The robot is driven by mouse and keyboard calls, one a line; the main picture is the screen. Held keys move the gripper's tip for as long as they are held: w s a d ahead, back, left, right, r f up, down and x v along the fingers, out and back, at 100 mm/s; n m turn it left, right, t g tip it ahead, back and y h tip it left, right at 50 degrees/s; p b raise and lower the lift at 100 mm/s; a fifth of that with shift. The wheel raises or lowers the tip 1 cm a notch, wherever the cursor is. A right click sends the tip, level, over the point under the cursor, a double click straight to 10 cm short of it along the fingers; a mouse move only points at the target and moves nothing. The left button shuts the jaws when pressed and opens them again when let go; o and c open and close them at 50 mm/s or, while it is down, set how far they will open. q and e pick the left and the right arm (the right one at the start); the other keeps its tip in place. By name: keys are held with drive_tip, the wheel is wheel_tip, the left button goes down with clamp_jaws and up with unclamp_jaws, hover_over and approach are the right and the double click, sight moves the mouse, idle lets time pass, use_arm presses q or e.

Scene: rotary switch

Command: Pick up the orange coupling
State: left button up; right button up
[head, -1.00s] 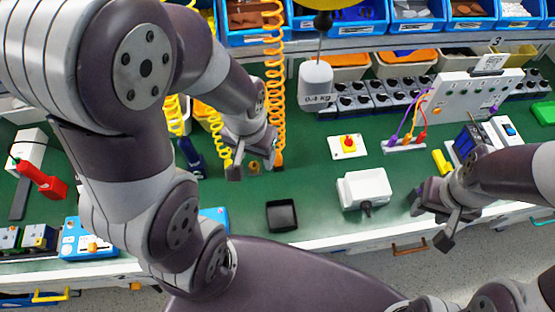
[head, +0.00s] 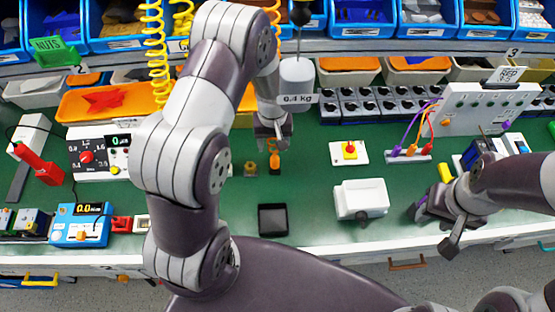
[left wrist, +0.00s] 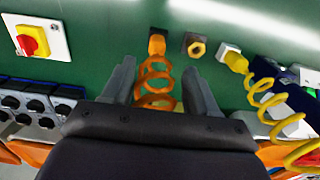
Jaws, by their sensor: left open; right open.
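The orange coupling (head: 275,163) stands on the green bench at the end of an orange coiled hose. In the left wrist view the coupling (left wrist: 157,45) is dark-ended and lies just beyond my fingertips, with the orange coil (left wrist: 155,85) running back between the fingers. My left gripper (head: 272,140) is open above and just behind the coupling; it also shows in the left wrist view (left wrist: 160,78), its fingers on either side of the coil. The fingers are not closed on anything. My right gripper (head: 436,229) is open and empty near the bench's front right edge.
A brass hex fitting (left wrist: 194,45) and a yellow coupling on its coil (left wrist: 236,62) are close beside the coupling. A 0.4 kg weight (head: 296,78) hangs near my left wrist.

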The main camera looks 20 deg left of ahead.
sight(275, 156)
use_arm(q)
drive_tip(key=f, duration=0.3)
drive_tip(key=shift+s+a+f, duration=0.2)
drive_tip(key=shift+s+a, duration=0.05)
drive_tip(key=f, duration=0.1)
drive_tip(key=f+p, duration=0.1)
drive_tip(key=w+f+p, duration=0.1)
drive_tip(key=shift+w+d+f, duration=0.1)
drive_tip(key=shift+d+f, duration=0.25)
drive_tip(key=shift+d, duration=0.05)
wheel_tip(275, 156, down, 2)
drive_tip(key=shift+a+f, duration=0.1)
drive_tip(key=shift+f, duration=0.35)
drive_tip(key=c, duration=0.6)
clamp_jaws()
use_arm(e)
wheel_tip(275, 156, up, 2)
drive_tip(key=shift+a+r, duration=0.15)
